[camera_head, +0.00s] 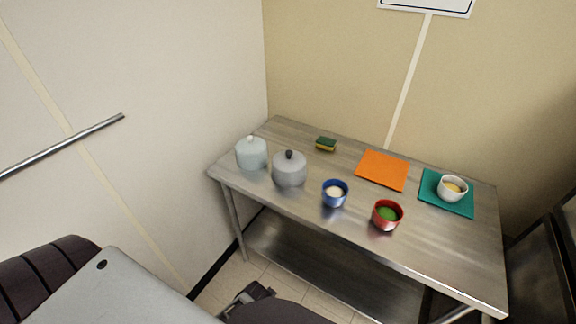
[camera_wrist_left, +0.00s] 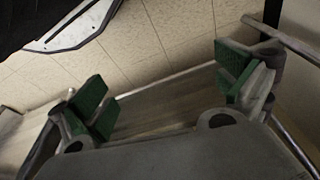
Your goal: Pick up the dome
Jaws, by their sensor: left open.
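Two domed covers stand side by side at the left end of the metal table (camera_head: 440,249). One is a pale blue dome (camera_head: 251,155) with a white knob. Right of it is a grey dome (camera_head: 289,172) with a black knob. I cannot tell from the picture which one the task means. My left gripper (camera_wrist_left: 170,92) is open and empty in the left wrist view, its green pads spread wide apart. Floor tiles and a plain surface lie beyond it, and neither dome shows there. A dark gripper-like part at the bottom of the head view is below table height, clear of both domes. My right gripper is not clearly seen.
A blue bowl (camera_head: 335,194) and a red bowl (camera_head: 387,215) stand near the front edge. A sponge (camera_head: 326,144) and an orange mat (camera_head: 383,169) lie behind. A white bowl (camera_head: 452,189) stands on a teal mat (camera_head: 432,201). Walls bound the left and back.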

